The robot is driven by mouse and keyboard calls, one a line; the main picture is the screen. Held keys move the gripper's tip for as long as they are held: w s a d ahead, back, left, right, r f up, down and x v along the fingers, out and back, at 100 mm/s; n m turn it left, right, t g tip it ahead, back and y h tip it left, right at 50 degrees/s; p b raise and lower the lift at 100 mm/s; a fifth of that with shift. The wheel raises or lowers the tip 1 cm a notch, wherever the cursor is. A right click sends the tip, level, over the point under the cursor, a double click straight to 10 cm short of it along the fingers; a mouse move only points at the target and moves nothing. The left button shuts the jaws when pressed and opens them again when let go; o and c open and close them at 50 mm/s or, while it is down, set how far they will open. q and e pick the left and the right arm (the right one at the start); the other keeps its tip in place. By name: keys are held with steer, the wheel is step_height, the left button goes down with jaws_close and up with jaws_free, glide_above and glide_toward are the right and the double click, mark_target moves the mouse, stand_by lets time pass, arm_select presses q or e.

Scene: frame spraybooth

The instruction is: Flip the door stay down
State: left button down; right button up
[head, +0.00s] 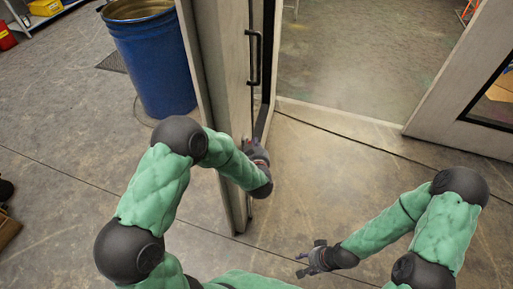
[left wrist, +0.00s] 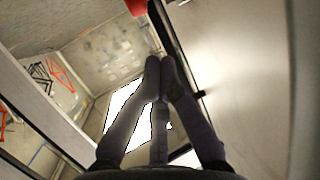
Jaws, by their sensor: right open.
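The grey door (head: 222,70) stands open, its black pull handle (head: 257,58) upright on the right face. My left gripper (head: 256,152) is close beside the door below the handle, partly hidden by its own wrist. In the left wrist view its fingers (left wrist: 162,68) converge with their tips nearly together, and nothing clear shows between them. A red piece (left wrist: 137,7) shows at the top edge of that view, just beyond the fingertips; I cannot tell if it is the door stay. The pale door face (left wrist: 245,90) fills the right of that view. My right gripper (head: 308,259) is open and empty above the floor.
A blue drum (head: 152,60) stands left of the door. The doorway and the floor (head: 320,170) right of the door are clear. A pale framed panel (head: 455,75) with a window stands at the right. Yellow and red items (head: 45,6) are at the top left.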

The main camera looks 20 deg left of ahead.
arm_select(q)
steer(key=p+v, duration=0.2)
steer(key=v, duration=0.7)
steer(key=shift+s+d+f, duration=0.1)
steer(key=shift+s+d, duration=0.05)
steer(key=shift+s, duration=0.05)
steer(key=s+d+f+m+g+h, duration=0.1)
steer(key=s+f+g+h, duration=0.15)
steer(key=f, duration=0.45)
steer(key=s+d+f+g+h, duration=0.1)
steer(key=s+f+g+h, duration=0.15)
steer(key=f, duration=0.45)
steer(key=s+d+f+g+h, duration=0.1)
steer(key=s+f+g, duration=0.3)
steer(key=s, duration=0.4)
steer(key=s+d+f+g+h, duration=0.2)
steer(key=s+f+g+h, duration=0.1)
steer(key=s, duration=0.5)
steer(key=shift+d+f+m+g, duration=0.3)
steer(key=shift+f+g, duration=0.4)
steer(key=shift+f, duration=0.1)
